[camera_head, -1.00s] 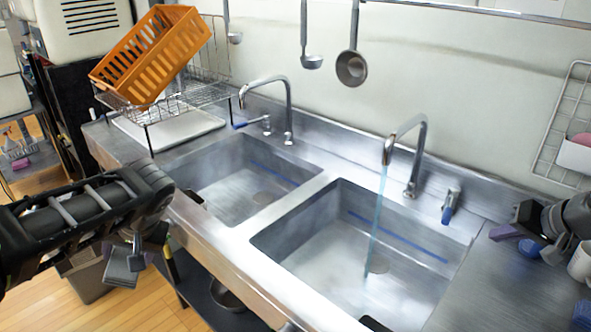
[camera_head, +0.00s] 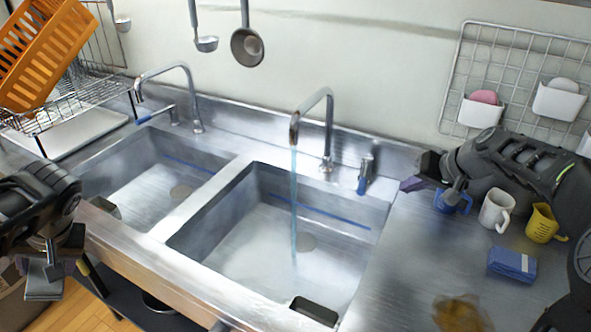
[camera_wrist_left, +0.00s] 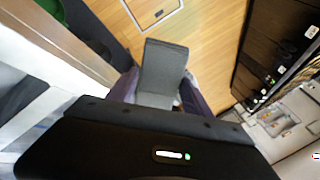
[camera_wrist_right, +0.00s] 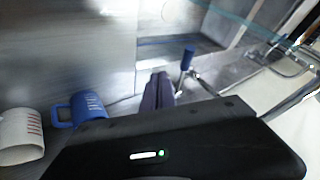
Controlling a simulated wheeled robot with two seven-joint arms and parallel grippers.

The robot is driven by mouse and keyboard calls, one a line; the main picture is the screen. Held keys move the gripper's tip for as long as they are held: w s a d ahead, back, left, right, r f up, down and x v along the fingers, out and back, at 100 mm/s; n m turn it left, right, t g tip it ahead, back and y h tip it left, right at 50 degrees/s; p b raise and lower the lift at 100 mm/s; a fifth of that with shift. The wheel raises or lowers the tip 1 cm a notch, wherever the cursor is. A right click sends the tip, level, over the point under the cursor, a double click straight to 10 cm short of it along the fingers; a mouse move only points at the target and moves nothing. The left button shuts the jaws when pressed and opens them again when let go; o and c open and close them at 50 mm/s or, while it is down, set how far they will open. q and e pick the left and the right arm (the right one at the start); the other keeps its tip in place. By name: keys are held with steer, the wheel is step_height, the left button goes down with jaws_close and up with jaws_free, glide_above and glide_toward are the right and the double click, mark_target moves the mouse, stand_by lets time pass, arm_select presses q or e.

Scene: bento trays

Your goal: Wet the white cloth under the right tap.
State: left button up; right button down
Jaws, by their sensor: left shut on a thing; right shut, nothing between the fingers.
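The cloth (camera_head: 43,281) hangs from my left gripper (camera_head: 48,256), off the counter's front edge at the left; it looks grey here. It also shows between the purple fingers in the left wrist view (camera_wrist_left: 160,75). My right gripper (camera_head: 412,184) is shut and empty, just right of the right tap's blue-ended lever (camera_head: 362,184), with a small gap. Its purple fingers also show near the lever in the right wrist view (camera_wrist_right: 157,92). The right tap (camera_head: 328,125) runs a thin bluish stream (camera_head: 294,200) into the right basin (camera_head: 220,240).
A left tap (camera_head: 190,95) stands over the left basin (camera_head: 130,195). A blue mug (camera_head: 452,203), white mug (camera_head: 496,210), yellow jug (camera_head: 543,223), blue sponge-like block (camera_head: 512,263) and brown spill (camera_head: 460,314) are on the right counter. An orange crate (camera_head: 45,55) sits on the rack.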

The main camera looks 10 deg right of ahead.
mark_target(361, 187)
arm_select(q)
steer(key=shift+r+p, duration=0.55)
steer(key=shift+r, duration=0.05)
steer(key=shift+r+p, duration=0.75)
steer(key=shift+r, duration=0.1)
arm_select(e)
steer(key=w+a+f, duration=0.5)
steer(key=w, duration=0.1)
steer(key=shift+a, duration=0.2)
steer(key=shift+w+a, duration=0.1)
arm_select(q)
steer(key=shift+f+b, duration=0.35)
steer(key=shift+f, duration=0.1)
arm_select(e)
steer(key=a, duration=0.1)
steer(key=w+a, duration=0.1)
steer(key=a, duration=0.1)
arm_select(q)
steer(key=shift+d, duration=0.15)
arm_select(e)
steer(key=shift+a, duration=0.2)
